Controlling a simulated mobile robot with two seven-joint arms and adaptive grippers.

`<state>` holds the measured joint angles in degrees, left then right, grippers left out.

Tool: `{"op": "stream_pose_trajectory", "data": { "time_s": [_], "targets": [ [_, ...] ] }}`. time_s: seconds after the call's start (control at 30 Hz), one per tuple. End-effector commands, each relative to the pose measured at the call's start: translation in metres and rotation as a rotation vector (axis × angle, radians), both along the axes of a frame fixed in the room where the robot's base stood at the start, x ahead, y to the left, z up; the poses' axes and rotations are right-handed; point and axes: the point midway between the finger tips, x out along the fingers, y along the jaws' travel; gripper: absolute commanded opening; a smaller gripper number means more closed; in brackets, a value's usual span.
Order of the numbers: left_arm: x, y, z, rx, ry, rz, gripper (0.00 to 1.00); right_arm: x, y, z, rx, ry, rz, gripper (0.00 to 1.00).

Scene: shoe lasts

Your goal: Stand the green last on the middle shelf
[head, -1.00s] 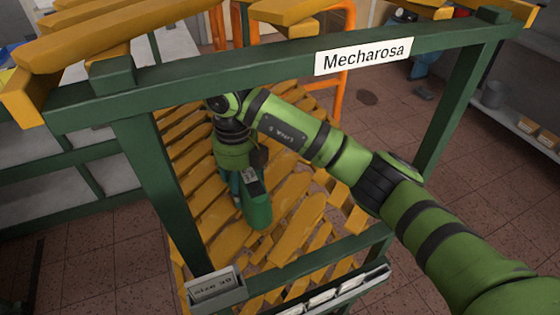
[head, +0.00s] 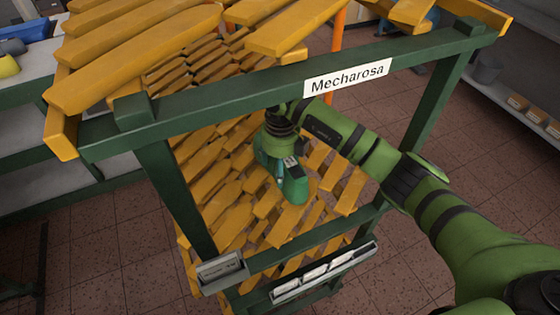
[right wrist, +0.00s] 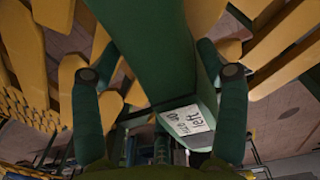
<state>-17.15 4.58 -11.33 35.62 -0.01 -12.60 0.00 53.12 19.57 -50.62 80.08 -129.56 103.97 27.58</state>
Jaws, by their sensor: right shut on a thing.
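The green last (head: 292,188) is inside the green-framed rack in the head view, below the top beam, over the yellow slats. My right gripper (head: 279,170) is shut on it. In the right wrist view the last (right wrist: 165,50) runs between the two fingers of the right gripper (right wrist: 160,74), and a white label reading "left" shows on its near end. I cannot tell whether the last touches the slats. The middle shelf is not clearly told apart from the other yellow slatted levels. My left gripper is not in view.
Yellow slats (head: 140,50) lie on top of the rack. Green posts (head: 178,195) and a front rail with label holders (head: 325,268) bound the opening.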

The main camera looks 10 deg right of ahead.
Motion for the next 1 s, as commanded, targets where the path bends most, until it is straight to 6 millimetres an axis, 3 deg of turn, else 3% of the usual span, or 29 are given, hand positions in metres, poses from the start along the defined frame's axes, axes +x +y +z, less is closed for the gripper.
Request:
{"op": "stream_pose_trajectory", "data": {
  "time_s": [0.2,0.23,0.27,0.7,1.0],
  "targets": [
    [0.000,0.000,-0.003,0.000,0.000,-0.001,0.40,0.001,0.001,-0.001,0.001,-0.003,0.001,0.15],
    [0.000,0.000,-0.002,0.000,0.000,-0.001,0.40,0.000,0.000,-0.002,0.000,0.000,0.001,0.86],
    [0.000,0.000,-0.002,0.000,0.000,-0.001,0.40,0.000,0.000,-0.001,0.000,0.000,0.000,0.98],
    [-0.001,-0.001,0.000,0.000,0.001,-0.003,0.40,0.000,0.000,0.002,0.000,0.000,0.000,0.98],
    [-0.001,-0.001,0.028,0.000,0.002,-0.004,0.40,0.000,0.000,0.043,-0.001,-0.001,0.000,0.98]
  ]
}}
